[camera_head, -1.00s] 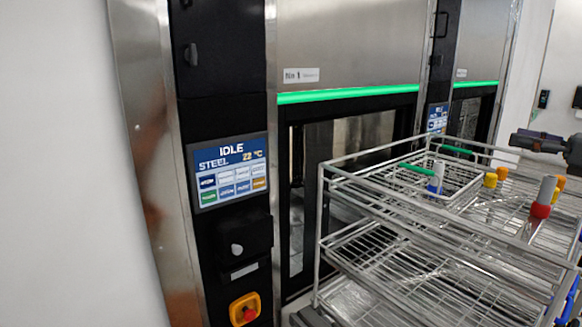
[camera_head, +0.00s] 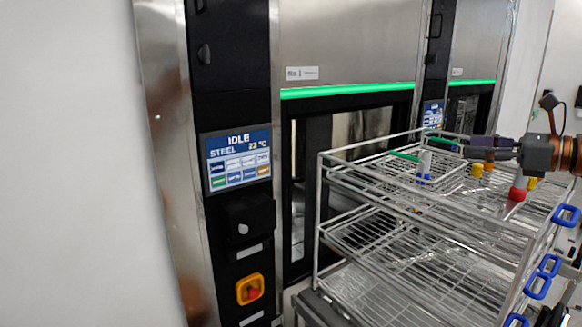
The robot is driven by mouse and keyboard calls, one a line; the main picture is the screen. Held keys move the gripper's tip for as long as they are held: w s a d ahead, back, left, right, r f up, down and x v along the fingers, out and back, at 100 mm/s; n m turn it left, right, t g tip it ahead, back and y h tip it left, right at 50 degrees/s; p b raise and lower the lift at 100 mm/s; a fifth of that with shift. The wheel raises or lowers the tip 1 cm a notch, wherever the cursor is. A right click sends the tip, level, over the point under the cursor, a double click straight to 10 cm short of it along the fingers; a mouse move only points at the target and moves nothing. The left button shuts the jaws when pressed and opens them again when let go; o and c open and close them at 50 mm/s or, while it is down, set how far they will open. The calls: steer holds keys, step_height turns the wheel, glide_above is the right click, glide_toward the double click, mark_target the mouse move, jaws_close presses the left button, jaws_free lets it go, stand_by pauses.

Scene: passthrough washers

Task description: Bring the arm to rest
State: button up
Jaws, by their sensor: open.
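My gripper (camera_head: 474,148) is at the right of the head view, level with the top of the wire rack cart and pointing left. It looks open, and I see nothing held in it.
The wire rack cart (camera_head: 325,222) fills the right foreground, with blue handles (camera_head: 565,215) at its right side. Behind it stands a washer with a green light bar (camera_head: 345,90), a screen (camera_head: 237,160) reading IDLE and an orange-red stop button (camera_head: 249,289). A second washer is farther right.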

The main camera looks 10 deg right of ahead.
steer(key=s+a+f+n+g, duration=0.2)
steer(key=a+f+n+g, duration=0.3)
steer(key=a, duration=0.7)
steer(key=s+a+f+n+g, duration=0.2)
steer(key=a+f+n+g, duration=0.3)
steer(key=a, duration=0.7)
steer(key=s+a+f+n+g+h, duration=0.1)
steer(key=s+a+f+n+h, duration=0.3)
steer(key=s+a+f+n, duration=0.55)
steer(key=s+d+f+n+g+h, duration=0.1)
steer(key=s+d+f+n+h, duration=0.1)
steer(key=s+f, duration=0.3)
steer(key=s+d+f+n+g+h, duration=0.1)
steer(key=s+d+f+n+h, duration=0.1)
steer(key=s+f, duration=0.3)
steer(key=s+d+f+n+g+h+b, duration=0.1)
steer(key=s+d+f+n+h, duration=0.1)
steer(key=s+f, duration=0.4)
steer(key=s+d+h, duration=0.1)
steer(key=s, duration=0.3)
steer(key=shift+d, duration=0.3)
steer(key=shift+n, duration=0.25)
